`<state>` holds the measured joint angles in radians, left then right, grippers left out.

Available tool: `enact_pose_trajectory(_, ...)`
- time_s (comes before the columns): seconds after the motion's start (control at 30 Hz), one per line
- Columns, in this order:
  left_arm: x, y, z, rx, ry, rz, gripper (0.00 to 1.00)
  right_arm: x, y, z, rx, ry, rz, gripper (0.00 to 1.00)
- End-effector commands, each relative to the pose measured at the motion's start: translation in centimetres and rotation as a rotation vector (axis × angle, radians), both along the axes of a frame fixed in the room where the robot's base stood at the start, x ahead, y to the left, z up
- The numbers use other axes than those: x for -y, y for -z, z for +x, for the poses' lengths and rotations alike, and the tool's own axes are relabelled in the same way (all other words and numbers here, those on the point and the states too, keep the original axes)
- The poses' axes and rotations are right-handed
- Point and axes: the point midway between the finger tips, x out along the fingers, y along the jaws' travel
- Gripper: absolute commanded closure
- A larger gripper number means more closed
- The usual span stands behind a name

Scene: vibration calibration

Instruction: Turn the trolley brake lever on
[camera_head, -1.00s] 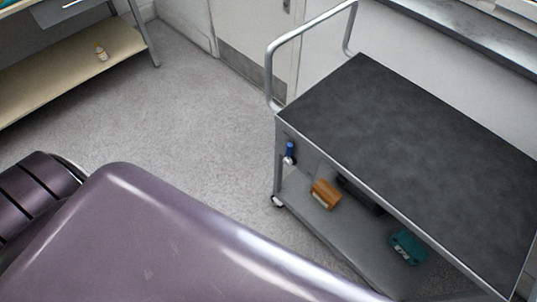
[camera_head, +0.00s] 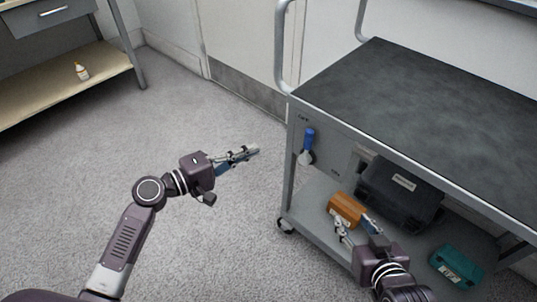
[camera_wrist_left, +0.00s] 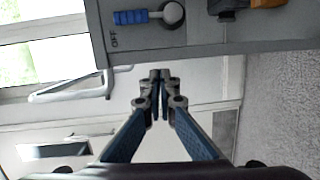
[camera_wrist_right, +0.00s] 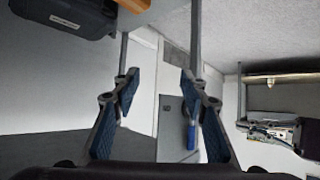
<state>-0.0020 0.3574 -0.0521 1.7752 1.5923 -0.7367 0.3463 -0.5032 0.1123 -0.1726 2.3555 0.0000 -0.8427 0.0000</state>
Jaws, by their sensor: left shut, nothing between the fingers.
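The trolley (camera_head: 420,95) stands at the right with a dark top and grey frame. Its brake lever (camera_head: 308,139) has a blue grip pointing up and a round pale hub, on the panel at the trolley's left end. In the left wrist view the lever (camera_wrist_left: 132,17) lies near the top edge beside small lettering. My left gripper (camera_head: 254,149) is shut and empty, to the left of the lever and apart from it. My right gripper (camera_head: 352,226) is open, low by the lower shelf, in front of the orange box. It also shows open in the right wrist view (camera_wrist_right: 160,75).
The lower shelf holds an orange box (camera_head: 346,209), a black case (camera_head: 401,190) and a teal box (camera_head: 457,265). A castor (camera_head: 285,225) stands under the near left leg. A bench shelf (camera_head: 40,92) with a small bottle (camera_head: 82,71) is at far left. Open floor lies between.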

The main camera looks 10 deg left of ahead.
Motion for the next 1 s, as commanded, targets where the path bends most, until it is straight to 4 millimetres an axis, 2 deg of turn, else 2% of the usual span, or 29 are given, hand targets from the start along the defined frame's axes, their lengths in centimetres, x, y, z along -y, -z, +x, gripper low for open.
enact_pose_trajectory(0.1, 0.9, -2.2, -0.7, 0.038, 0.046, -0.062, 1.0, 0.0, -1.3, -0.3, 0.039, 0.0, 0.008, 0.6)
enact_pose_trajectory(0.23, 1.5, -3.4, -0.9, 0.05, 0.064, -0.087, 1.0, 0.0, -2.3, -0.4, 0.053, 0.0, 0.01, 0.6)
enact_pose_trajectory(0.37, 2.5, -3.7, 0.0, 0.05, 0.065, -0.089, 1.0, 0.0, -2.6, -0.2, 0.061, -0.001, 0.013, 0.6)
enact_pose_trajectory(0.57, 5.6, -3.7, 2.6, 0.05, 0.065, -0.09, 1.0, -0.2, -3.1, 0.2, 0.091, -0.004, 0.019, 0.6)
enact_pose_trajectory(0.77, 8.8, -3.5, 5.3, 0.049, 0.064, -0.088, 1.0, -0.6, -4.4, 1.1, 0.159, -0.008, 0.036, 0.6)
enact_pose_trajectory(1.0, 11.5, -3.5, 3.6, 0.047, 0.063, -0.087, 1.0, -0.2, -3.1, 0.1, 0.086, -0.003, 0.019, 0.6)
